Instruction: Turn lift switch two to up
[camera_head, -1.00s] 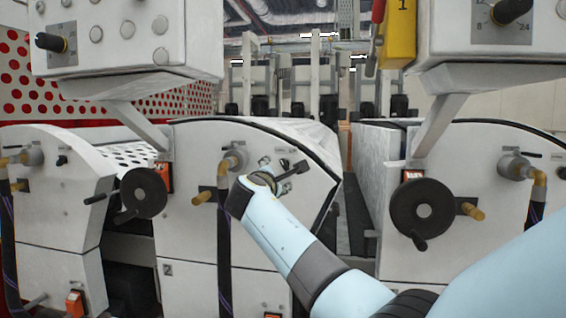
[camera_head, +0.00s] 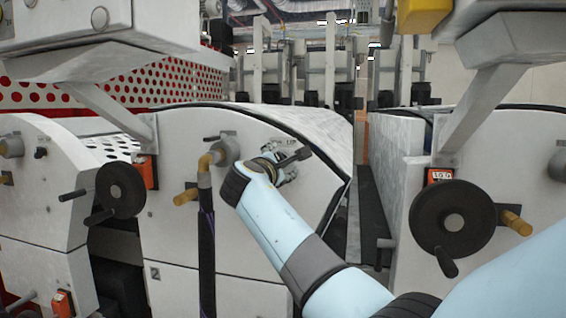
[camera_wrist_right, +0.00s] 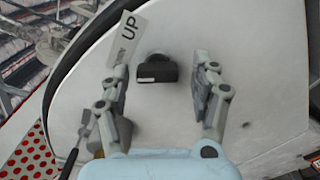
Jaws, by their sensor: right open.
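The lift switch (camera_wrist_right: 157,67) is a small black knob on the white machine panel, in the right wrist view. A label (camera_wrist_right: 128,42) reading UP stands at its upper left, with a second, blurred word on it. My right gripper (camera_wrist_right: 162,76) is open, with one finger on each side of the switch in the picture and a gap to both sides. I cannot tell how deep the fingers reach. In the head view my right gripper (camera_head: 286,163) is at the upper part of the panel marked 2 (camera_head: 170,235), and my arm hides the switch. My left gripper is not in view.
A brass elbow fitting with a dark hose (camera_head: 206,235) is left of my right arm. Black handwheels (camera_head: 121,188) stand out on the left, and another handwheel (camera_head: 453,222) on the right machine. A narrow dark gap (camera_head: 374,210) separates the two machines.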

